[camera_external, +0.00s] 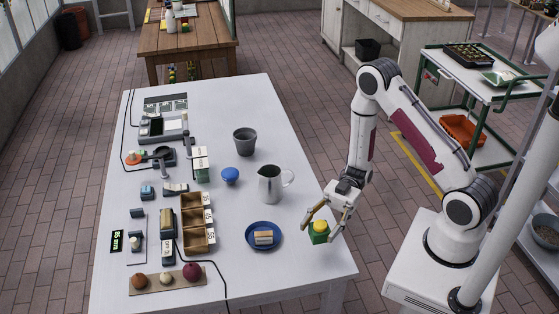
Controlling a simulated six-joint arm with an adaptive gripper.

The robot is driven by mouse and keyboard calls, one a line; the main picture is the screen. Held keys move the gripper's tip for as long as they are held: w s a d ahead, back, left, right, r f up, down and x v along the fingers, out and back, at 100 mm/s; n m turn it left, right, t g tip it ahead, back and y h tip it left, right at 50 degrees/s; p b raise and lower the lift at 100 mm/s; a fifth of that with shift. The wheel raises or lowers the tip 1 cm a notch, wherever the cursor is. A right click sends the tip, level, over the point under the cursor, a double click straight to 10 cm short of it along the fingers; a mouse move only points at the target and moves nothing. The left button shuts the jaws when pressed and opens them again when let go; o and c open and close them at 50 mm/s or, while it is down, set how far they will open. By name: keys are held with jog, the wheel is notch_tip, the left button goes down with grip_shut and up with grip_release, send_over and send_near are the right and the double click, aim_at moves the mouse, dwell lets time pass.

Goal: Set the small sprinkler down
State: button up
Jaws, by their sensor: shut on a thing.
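The small sprinkler appears to be the green and yellow piece (319,233) at the right front edge of the white table. My gripper (320,226) is shut on it, with the fingers on either side. The piece is upright, green below with a yellow top. I cannot tell whether its base touches the table or hangs a little above it.
A blue plate (250,245) with a small block (264,237) lies to the left. Behind it stand a metal pitcher (270,187), a blue round object (230,176) and a grey pot (245,142). Wooden compartments (198,240) stand further left.

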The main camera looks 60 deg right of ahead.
aim_at(319, 237)
jog(key=shift+f, duration=1.95)
jog(key=shift+f, duration=2.05)
jog(key=shift+f, duration=0.15)
jog(key=o, duration=1.2)
jog(key=shift+d, duration=6)
